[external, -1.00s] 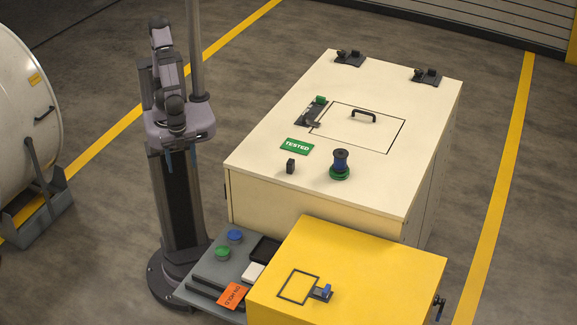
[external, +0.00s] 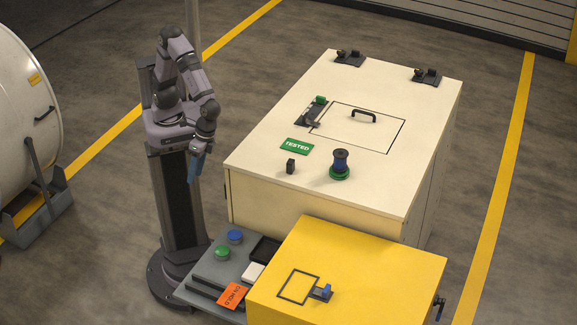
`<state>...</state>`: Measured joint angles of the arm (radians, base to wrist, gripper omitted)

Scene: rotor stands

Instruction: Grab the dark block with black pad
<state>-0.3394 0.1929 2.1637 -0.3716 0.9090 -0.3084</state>
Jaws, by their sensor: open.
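A small dark block (external: 291,166) stands upright on the cream cabinet top (external: 258,164), near its front left edge. It is too small in the picture to make out a pad on it. My gripper (external: 194,178) has blue fingers pointing down. It hangs in the air left of the cream cabinet, apart from the block and with nothing seen in it. The gap between the fingers is hard to see from this side.
A blue and green spool-like part (external: 340,164) stands right of the block. A green TESTED sign (external: 297,147) lies behind it. A yellow box (external: 380,268) and a grey tray (external: 208,268) with buttons and an orange tag (external: 232,296) are in front.

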